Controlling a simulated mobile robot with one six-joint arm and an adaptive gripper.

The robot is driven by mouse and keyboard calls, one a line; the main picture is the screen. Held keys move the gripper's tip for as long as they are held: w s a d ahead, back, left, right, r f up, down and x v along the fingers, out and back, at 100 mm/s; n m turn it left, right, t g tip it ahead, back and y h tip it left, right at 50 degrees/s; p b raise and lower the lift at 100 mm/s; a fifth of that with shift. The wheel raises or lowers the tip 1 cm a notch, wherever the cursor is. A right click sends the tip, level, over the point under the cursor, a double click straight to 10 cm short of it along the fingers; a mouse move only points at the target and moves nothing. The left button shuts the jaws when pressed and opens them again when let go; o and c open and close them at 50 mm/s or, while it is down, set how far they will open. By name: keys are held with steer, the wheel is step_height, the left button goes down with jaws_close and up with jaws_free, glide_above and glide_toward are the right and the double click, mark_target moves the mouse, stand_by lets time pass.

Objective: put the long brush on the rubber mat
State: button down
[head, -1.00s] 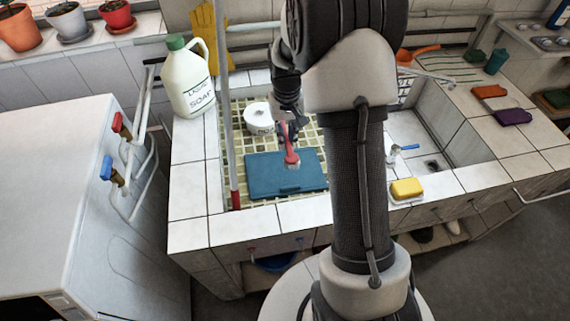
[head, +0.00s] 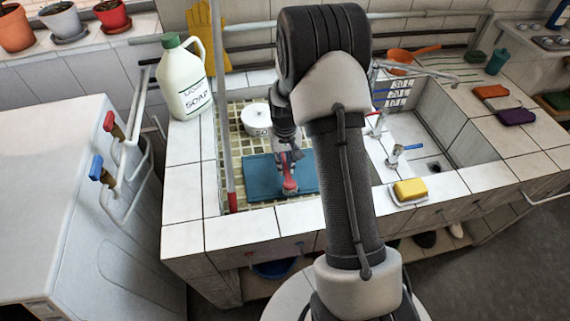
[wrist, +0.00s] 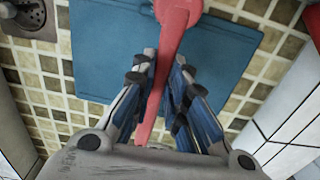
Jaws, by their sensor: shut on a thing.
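The long brush (head: 289,186) is red, and my gripper (head: 284,158) is shut on its handle. In the wrist view the red brush (wrist: 175,30) runs up between the two fingers of my gripper (wrist: 162,78), and its far end is cut off by the top edge. The rubber mat (head: 261,180) is a flat blue rectangle on the tiled sink floor. It also shows in the wrist view (wrist: 100,55), behind and below the brush. The brush head is over the mat's front part; I cannot tell whether it touches. My arm hides the mat's right side.
A white round container (head: 254,118) stands behind the mat. A long pole with a red lower end (head: 231,185) stands at the sink's left. A soap jug (head: 186,78) is on the back left ledge. A yellow sponge (head: 410,189) lies on the front ledge. A drain (wrist: 28,15) lies beside the mat.

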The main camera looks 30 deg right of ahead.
steer(key=shift+f+b, duration=0.35)
steer(key=shift+f, duration=0.2)
steer(key=shift+f, duration=0.1)
steer(key=c, duration=1.6)
jaws_free()
